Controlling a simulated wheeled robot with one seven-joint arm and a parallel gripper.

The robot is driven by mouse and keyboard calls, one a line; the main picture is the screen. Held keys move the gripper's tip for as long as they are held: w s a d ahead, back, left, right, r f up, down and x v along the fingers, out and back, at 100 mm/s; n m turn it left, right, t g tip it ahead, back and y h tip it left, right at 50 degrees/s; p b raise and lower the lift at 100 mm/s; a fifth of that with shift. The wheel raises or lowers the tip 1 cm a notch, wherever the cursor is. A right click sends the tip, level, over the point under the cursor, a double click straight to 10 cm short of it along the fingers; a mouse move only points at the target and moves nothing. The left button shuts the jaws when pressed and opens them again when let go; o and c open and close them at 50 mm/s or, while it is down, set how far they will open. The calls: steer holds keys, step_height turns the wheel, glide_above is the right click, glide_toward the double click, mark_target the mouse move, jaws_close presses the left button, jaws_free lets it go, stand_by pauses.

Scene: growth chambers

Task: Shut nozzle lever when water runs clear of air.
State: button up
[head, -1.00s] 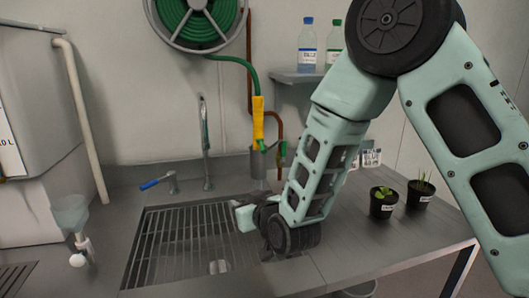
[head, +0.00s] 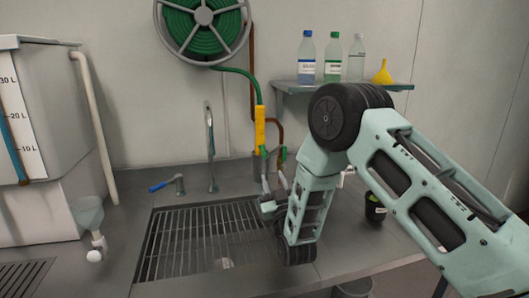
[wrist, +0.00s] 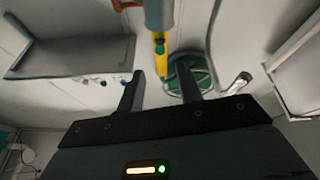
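The yellow nozzle (head: 260,128) hangs upright on the wall side of the sink, on the green hose. A small green part (head: 264,151) shows at its lower end; I cannot tell the lever's position. In the wrist view the yellow nozzle (wrist: 160,60) lies beyond and between my fingers, with a grey cylinder at its end. My gripper (head: 275,184) points up just below the nozzle in the head view. In the wrist view my gripper (wrist: 159,84) is open and empty, its fingers apart. I see no running water.
The sink grate (head: 205,240) lies left of my gripper, with a tap (head: 211,150) and a blue-handled lever (head: 167,184) behind it. The hose reel (head: 203,20) is on the wall. A shelf (head: 290,88) with bottles and a yellow funnel is at right.

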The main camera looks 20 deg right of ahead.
mark_target(264, 152)
steer(key=p+x, duration=0.3)
steer(key=x, duration=0.8)
steer(key=shift+w, duration=0.1)
jaws_close()
